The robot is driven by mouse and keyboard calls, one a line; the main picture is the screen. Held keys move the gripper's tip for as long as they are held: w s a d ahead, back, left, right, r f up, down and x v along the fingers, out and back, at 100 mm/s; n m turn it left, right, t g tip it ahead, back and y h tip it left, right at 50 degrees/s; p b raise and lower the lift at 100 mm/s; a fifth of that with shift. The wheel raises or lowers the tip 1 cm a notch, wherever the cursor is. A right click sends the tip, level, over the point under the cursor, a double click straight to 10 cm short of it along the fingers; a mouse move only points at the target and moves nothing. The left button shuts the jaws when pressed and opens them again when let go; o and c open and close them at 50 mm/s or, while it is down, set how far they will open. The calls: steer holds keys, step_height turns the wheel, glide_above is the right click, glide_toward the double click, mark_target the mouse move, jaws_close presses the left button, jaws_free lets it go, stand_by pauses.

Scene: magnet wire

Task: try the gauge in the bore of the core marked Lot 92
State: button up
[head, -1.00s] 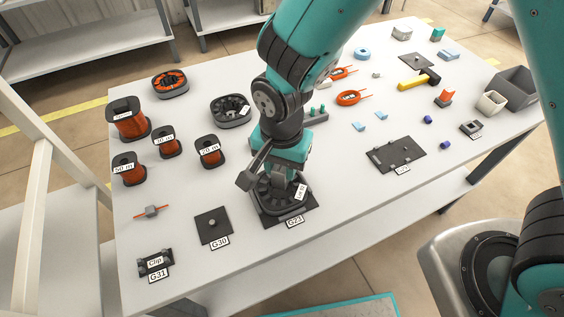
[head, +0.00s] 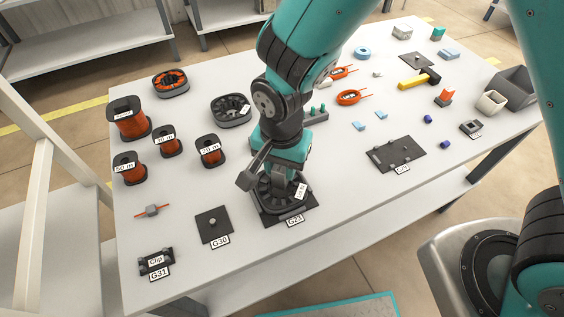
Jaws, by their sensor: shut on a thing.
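A dark ring-shaped core (head: 271,197) with slots around its inside lies on the black plate marked G23 (head: 304,215). A white tag (head: 301,191) stands on its right side; its print is too small to read surely. My gripper (head: 279,177) points down over the middle of this core. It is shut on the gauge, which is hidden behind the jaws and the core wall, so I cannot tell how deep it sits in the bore. A second dark core (head: 231,112) with a white tag lies behind, and a core with orange windings (head: 170,83) lies at the back left.
Several orange wire spools (head: 128,119) stand at the left. Plates marked G30 (head: 212,227) and G31 (head: 155,262) lie at the front left. A plate with pegs (head: 396,154) lies to the right. A yellow-handled tool (head: 412,82) and grey bins (head: 513,88) are farther right.

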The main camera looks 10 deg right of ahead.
steer(key=shift+f+b, duration=1.1)
steer(key=shift+f, duration=0.6)
stand_by(0.4)
stand_by(0.8)
steer(key=shift+r+p, duration=3.25)
steer(key=shift+r, duration=0.25)
